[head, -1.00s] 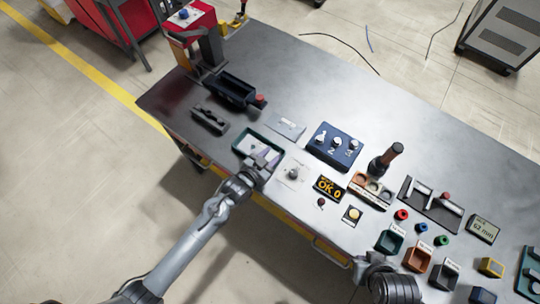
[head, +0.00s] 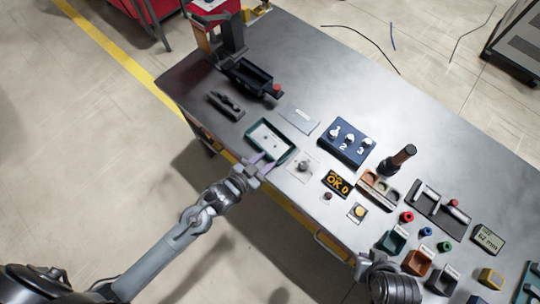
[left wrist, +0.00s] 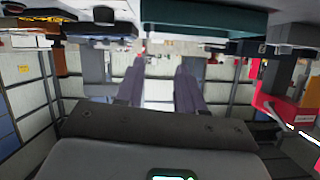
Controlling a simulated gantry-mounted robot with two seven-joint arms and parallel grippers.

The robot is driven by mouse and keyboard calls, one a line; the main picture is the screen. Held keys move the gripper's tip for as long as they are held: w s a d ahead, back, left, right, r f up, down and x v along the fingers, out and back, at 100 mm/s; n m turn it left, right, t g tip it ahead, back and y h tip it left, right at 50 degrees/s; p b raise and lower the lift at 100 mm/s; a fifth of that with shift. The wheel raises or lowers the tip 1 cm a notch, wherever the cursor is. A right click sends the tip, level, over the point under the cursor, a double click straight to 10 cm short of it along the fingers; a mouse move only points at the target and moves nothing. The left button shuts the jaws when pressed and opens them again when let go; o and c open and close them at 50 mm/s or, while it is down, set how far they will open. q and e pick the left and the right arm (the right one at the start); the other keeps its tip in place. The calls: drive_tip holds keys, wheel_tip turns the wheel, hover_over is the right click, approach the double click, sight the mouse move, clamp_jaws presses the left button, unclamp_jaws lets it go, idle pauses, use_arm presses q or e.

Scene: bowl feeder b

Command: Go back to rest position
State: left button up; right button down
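My left gripper (head: 258,170) is at the table's front edge, just in front of the green-rimmed tray (head: 249,139). In the left wrist view its two fingers (left wrist: 160,92) stand apart with nothing held between them. The tray has a pale inside with small dark marks. My right arm shows at the bottom right of the head view, beside the coloured bins. Its gripper (head: 362,266) is only partly visible there, and its finger opening cannot be made out.
The floor left of the table is clear.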

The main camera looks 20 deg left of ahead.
use_arm(q)
drive_tip(key=shift+s+a+r, duration=0.1)
drive_tip(key=shift+s+r, duration=0.1)
drive_tip(key=s+a+r+n+g+y, duration=0.2)
drive_tip(key=s+a+g, duration=0.2)
drive_tip(key=s, duration=0.4)
drive_tip(key=s+a+r+n+g+y, duration=0.1)
drive_tip(key=s+a+r+g+y, duration=0.15)
drive_tip(key=s+a+g, duration=0.4)
wheel_tip(320, 180, up, 24)
drive_tip(key=s+d+t+p, duration=0.1)
drive_tip(key=s+d+p, duration=0.1)
drive_tip(key=p, duration=2.2)
drive_tip(key=shift+s+d+f, duration=0.2)
drive_tip(key=shift+d, duration=0.15)
